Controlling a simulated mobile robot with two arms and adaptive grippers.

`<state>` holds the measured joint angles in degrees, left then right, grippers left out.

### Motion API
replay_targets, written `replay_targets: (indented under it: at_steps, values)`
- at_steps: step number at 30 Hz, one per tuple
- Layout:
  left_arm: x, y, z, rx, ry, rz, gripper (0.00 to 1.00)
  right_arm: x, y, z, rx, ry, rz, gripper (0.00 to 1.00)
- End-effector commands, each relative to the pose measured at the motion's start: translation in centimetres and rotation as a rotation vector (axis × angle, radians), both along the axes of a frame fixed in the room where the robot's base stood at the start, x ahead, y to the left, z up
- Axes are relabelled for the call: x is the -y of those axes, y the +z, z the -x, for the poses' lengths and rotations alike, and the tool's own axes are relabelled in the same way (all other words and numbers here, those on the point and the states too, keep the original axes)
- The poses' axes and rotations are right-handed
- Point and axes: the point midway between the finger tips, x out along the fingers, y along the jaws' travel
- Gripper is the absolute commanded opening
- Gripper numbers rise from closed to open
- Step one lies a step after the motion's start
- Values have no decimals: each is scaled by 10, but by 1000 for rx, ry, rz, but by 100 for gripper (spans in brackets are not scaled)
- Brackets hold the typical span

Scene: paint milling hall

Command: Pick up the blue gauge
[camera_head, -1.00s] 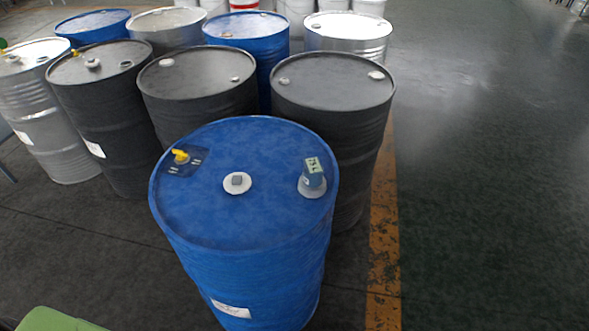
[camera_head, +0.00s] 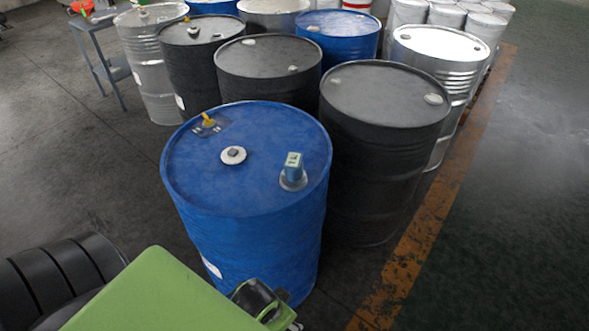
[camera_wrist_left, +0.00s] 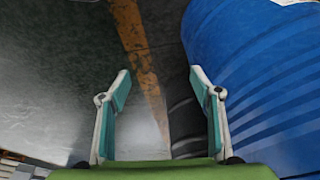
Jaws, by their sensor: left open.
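The blue gauge (camera_head: 293,169) stands upright on a round grey base on top of the front blue drum (camera_head: 262,195), near the lid's right side. It has a pale display face on its top. My left gripper (camera_wrist_left: 162,88) is open and empty in the left wrist view, with the blue drum's side (camera_wrist_left: 262,75) to the right of its fingers. The gauge does not show in that view. In the head view my green left arm reaches in at the bottom, below the drum's lid; its fingertips are mostly hidden. My right gripper is not in view.
A white cap (camera_head: 233,155) and a yellow tap (camera_head: 208,119) are also on the blue drum's lid. Black drums (camera_head: 385,95) stand close behind it. A grey trolley (camera_head: 100,50) stands at the far left. Open floor lies right of the yellow line (camera_head: 425,225).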

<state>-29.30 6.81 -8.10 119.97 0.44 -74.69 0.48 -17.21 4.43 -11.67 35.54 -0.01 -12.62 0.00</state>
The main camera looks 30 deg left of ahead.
Motion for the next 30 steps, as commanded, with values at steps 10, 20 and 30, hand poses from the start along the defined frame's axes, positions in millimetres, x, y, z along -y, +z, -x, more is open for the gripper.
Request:
replay_targets:
  at_steps: [10,20,30]
  values:
    - [21,115,-50,101,-37,68,58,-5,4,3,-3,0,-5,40]
    - [25,151,-128,125,-48,92,58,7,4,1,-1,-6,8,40]
    - [-58,225,-228,114,182,13,58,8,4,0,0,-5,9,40]
